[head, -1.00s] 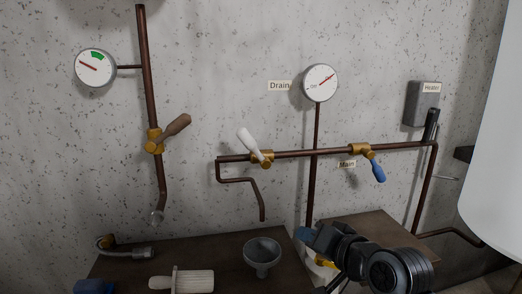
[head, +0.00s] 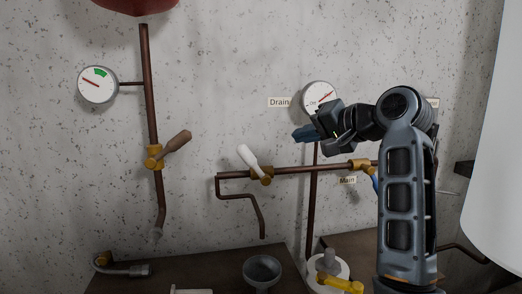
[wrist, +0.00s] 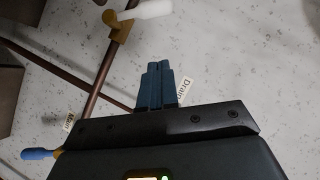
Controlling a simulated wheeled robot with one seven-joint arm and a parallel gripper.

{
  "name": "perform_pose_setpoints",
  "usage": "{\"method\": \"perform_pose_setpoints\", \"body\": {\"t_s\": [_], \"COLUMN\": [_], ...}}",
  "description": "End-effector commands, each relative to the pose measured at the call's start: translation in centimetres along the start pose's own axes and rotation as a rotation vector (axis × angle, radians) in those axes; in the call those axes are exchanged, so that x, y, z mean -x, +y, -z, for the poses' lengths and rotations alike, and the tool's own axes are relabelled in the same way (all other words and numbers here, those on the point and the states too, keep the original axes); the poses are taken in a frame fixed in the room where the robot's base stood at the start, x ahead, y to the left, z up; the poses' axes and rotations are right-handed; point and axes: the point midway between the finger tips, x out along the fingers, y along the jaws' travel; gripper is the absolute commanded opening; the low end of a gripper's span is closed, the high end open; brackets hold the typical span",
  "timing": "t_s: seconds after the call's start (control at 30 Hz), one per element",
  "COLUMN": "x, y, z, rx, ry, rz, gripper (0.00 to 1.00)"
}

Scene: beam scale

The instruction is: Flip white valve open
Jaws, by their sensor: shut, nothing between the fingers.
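The white valve handle (head: 248,157) tilts up and to the left from its brass body (head: 263,175) on the horizontal copper pipe, below the "Drain" label (head: 279,102). My gripper (head: 300,134) is up and to the right of the handle, apart from it, in front of the pipe and the drain gauge. Its blue fingers (wrist: 157,84) are together and empty in the wrist view. The white handle (wrist: 146,10) shows at the top of the wrist view, beyond the fingertips.
A blue handle (wrist: 38,154) is on the main valve; my arm partly covers it in the head view. A brown-handled valve (head: 176,144) is on the vertical pipe at left. A funnel (head: 262,270) stands on the bench below. The wall left of my gripper is clear.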

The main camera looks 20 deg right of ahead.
Motion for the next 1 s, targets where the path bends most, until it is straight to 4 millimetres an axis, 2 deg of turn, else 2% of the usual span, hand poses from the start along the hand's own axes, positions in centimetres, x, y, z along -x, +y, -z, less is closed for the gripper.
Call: {"method": "perform_pose_setpoints", "body": {"t_s": [0.33, 0.47, 0.67, 1.0], "x": [0.0, -0.6, -3.6, -10.2], "y": [-0.1, -0.1, -0.1, -0.2], "z": [0.1, 0.1, 0.0, 0.0], "rx": [-0.001, -0.001, -0.003, -0.001], "ry": [-0.001, -0.003, -0.005, -0.004], "rz": [0.000, -0.001, -0.001, -0.001], "gripper": [0.00, 0.00, 0.00, 0.00]}}
